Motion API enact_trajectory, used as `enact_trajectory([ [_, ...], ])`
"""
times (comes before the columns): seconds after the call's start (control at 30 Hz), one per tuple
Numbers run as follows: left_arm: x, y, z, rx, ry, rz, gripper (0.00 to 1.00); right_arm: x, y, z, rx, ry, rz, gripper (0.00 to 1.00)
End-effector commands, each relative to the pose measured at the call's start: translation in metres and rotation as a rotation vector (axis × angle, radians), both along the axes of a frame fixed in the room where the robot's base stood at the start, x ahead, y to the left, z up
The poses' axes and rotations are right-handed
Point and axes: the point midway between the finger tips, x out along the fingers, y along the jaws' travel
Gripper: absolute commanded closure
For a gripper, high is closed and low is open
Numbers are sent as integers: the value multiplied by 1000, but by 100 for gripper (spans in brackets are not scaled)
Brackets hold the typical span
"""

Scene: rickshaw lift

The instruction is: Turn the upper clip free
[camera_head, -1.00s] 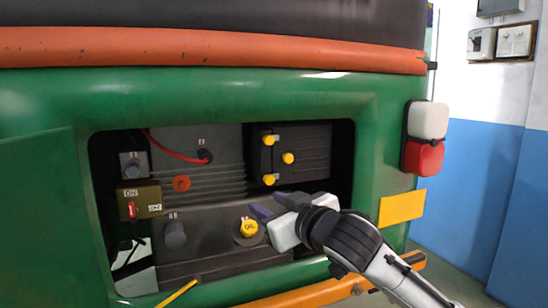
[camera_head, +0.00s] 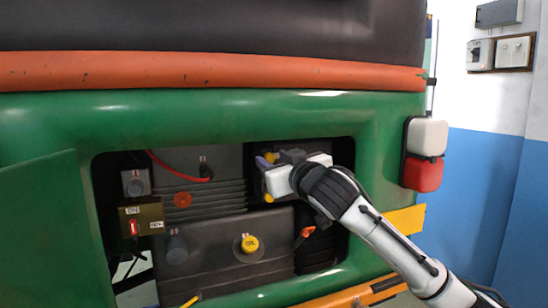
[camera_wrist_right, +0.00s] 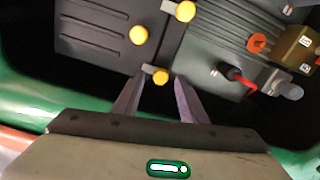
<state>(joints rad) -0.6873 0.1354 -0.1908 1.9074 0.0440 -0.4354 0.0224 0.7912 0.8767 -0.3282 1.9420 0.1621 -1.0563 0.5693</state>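The upper clip (camera_head: 271,157) is a yellow knob with a small grey tab, on the left part of a black box (camera_wrist_right: 92,28) in the open bay. The right wrist view shows the scene upside down; there the upper clip (camera_wrist_right: 160,76) sits between my two fingertips, with a finger on each side. My right gripper (camera_head: 275,162) is open at the box's upper edge; contact with the clip cannot be told. The lower clip (camera_head: 268,198) shows below the gripper. The middle yellow knob (camera_wrist_right: 138,35) is hidden in the head view. My left gripper is not in view.
The green body (camera_head: 230,112) frames the bay, with a green door panel (camera_head: 50,230) standing open at left. Left of the box are a red cable (camera_head: 180,165), an orange cap (camera_head: 182,199) and a switch box (camera_head: 141,215). A yellow oil cap (camera_head: 250,243) sits below.

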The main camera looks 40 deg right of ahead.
Motion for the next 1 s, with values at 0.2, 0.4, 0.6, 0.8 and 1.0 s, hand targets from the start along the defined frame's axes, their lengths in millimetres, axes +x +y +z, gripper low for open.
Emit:
enact_trajectory([
  [0.2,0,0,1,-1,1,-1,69,4,-1,-1,-1,1,1,61],
  [0.4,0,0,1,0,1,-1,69,4,0,-1,-1,1,1,77],
  [0.6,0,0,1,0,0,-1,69,4,0,-1,-1,1,1,100],
  [0.8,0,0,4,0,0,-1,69,4,0,0,-20,6,1,100],
  [1.0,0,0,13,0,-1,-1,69,4,0,1,-99,26,2,100],
])
